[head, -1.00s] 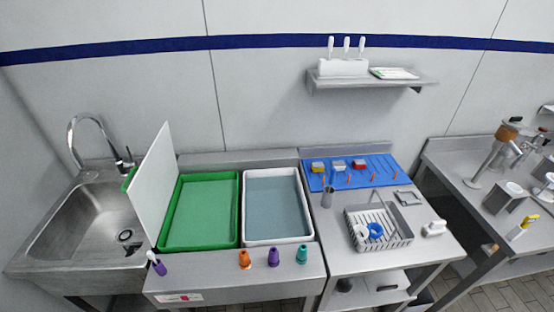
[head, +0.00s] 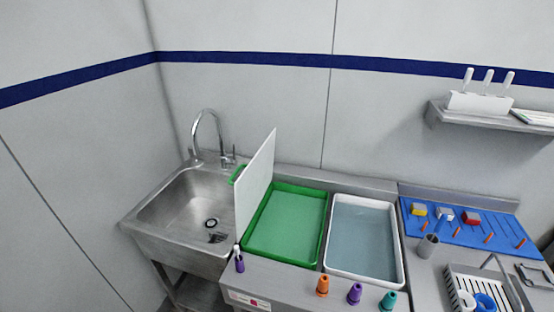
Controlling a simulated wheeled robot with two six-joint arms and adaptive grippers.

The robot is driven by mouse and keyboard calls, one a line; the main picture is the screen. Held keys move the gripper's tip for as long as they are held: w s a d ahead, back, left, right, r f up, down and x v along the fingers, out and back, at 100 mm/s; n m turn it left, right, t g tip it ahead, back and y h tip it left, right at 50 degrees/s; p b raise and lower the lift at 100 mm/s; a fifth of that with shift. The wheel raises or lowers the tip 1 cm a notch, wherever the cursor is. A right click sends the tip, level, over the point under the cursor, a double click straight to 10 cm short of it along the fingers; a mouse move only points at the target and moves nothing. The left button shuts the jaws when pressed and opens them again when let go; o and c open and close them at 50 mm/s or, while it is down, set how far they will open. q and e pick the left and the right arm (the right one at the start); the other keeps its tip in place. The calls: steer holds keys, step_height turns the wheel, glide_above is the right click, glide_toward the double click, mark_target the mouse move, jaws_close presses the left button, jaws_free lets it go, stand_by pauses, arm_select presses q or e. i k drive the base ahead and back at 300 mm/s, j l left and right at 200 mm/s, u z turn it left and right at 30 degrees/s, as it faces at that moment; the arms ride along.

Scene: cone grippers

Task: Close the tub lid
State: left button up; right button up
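A green tub (head: 287,226) with a pale green inside sits on the steel counter, right of the sink. Its white lid (head: 256,180) stands upright along the tub's left side, so the tub is open. A small green tab (head: 237,174) shows behind the lid's far left edge. A white tub (head: 363,238) holding bluish liquid stands just right of the green one. Neither of my grippers is in the head view.
A steel sink (head: 184,211) with a tall faucet (head: 208,131) is left of the lid. Small orange (head: 322,286), purple (head: 354,293) and teal (head: 388,301) cones stand along the counter's front. A purple-and-white piece (head: 239,260) is near the lid's front corner. A basket (head: 482,287) is at right.

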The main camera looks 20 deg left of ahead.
mark_target(251, 186)
steer(key=j, duration=0.5)
steer(key=k+j+z, duration=0.1)
steer(key=j, duration=0.35)
steer(key=k+j+z, duration=0.1)
steer(key=j, duration=0.85)
steer(key=k+j+z, duration=0.1)
steer(key=j, duration=0.35)
steer(key=k+u, duration=0.1)
